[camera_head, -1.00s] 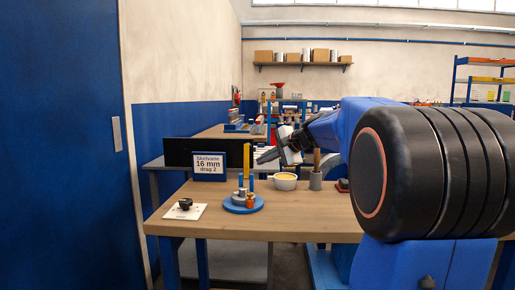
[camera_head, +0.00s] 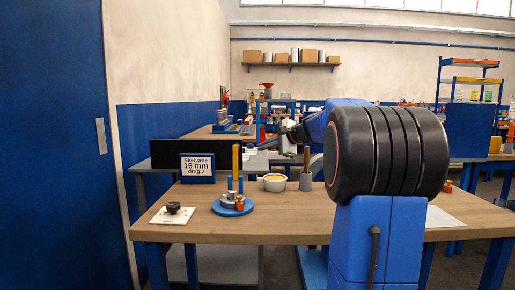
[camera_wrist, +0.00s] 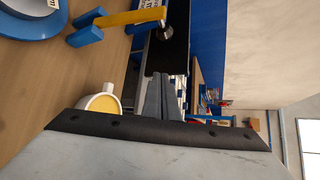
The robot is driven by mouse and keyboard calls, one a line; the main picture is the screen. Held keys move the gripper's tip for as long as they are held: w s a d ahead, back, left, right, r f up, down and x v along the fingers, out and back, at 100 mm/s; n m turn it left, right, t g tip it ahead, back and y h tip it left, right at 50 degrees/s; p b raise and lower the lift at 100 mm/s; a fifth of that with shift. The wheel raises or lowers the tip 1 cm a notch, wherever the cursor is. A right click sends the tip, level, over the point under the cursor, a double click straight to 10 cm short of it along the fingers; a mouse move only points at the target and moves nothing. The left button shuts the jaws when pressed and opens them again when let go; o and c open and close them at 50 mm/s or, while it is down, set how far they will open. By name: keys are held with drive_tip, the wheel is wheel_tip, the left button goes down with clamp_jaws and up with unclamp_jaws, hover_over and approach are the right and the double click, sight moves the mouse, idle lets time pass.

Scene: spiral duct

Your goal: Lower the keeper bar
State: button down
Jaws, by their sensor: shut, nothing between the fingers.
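The yellow bar (camera_head: 236,158), which looks like the keeper bar, stands upright above a round blue base (camera_head: 228,209) on the workbench. Blue posts and small metal and orange pieces are on that base. In the wrist view the yellow bar (camera_wrist: 118,18) lies across the top left, beside blue posts. My gripper (camera_wrist: 168,98) is shut and empty, with its grey fingers apart from the bar. In the head view my gripper (camera_head: 289,130) is up and to the right of the bar, partly hidden by my arm.
A cream bowl (camera_head: 274,183) with yellow contents and a grey pot (camera_head: 306,181) with a brown handle stand right of the base. A sign (camera_head: 197,168) stands behind. A white plate with a black knob (camera_head: 173,213) lies left. The bench's front middle is clear.

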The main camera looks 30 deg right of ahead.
sight(236, 161)
drive_tip(key=w+a+f, duration=0.1)
drive_tip(key=w+a, duration=0.4)
drive_tip(key=w, duration=0.1)
drive_tip(key=shift+w+f, duration=0.2)
drive_tip(key=shift+f, duration=0.05)
idle(0.3)
drive_tip(key=shift+a, duration=0.15)
